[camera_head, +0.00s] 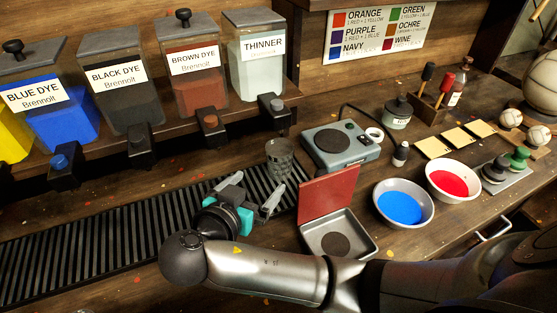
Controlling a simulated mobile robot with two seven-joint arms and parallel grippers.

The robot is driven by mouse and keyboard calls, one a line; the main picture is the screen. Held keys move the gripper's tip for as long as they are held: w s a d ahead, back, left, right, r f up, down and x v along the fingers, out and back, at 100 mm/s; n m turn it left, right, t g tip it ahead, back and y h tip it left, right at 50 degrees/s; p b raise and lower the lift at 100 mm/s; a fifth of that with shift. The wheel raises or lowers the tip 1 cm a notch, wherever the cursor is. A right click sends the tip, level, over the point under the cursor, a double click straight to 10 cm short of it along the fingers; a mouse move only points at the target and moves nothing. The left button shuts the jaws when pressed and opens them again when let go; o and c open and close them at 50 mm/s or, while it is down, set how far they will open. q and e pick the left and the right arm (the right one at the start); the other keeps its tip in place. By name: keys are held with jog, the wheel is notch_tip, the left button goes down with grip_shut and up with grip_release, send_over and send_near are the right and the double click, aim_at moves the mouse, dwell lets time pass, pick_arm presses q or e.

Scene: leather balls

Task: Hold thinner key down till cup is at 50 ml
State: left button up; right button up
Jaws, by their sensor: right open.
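The thinner tank (261,75) holds a pale clear liquid and stands on the shelf at the right end of the row. Its dark spout block with a grey key (277,104) is at its front foot. The cup (280,160), grey and see-through, stands upright on the black ribbed drip grate below the thinner spout. Its level and any liquid in it are too small to tell. My right gripper (252,191) is open and empty, just in front and left of the cup, its fingers apart from the key. My left gripper is not in view.
Brown (197,82), black (126,92) and blue dye (65,110) tanks stand left of the thinner. A grey scale (342,145) is right of the cup. An open tin with a red lid (328,191) and bowls of blue (400,207) and red paint (453,183) stand further right.

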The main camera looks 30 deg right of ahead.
grip_shut()
dwell(0.9)
dwell(0.9)
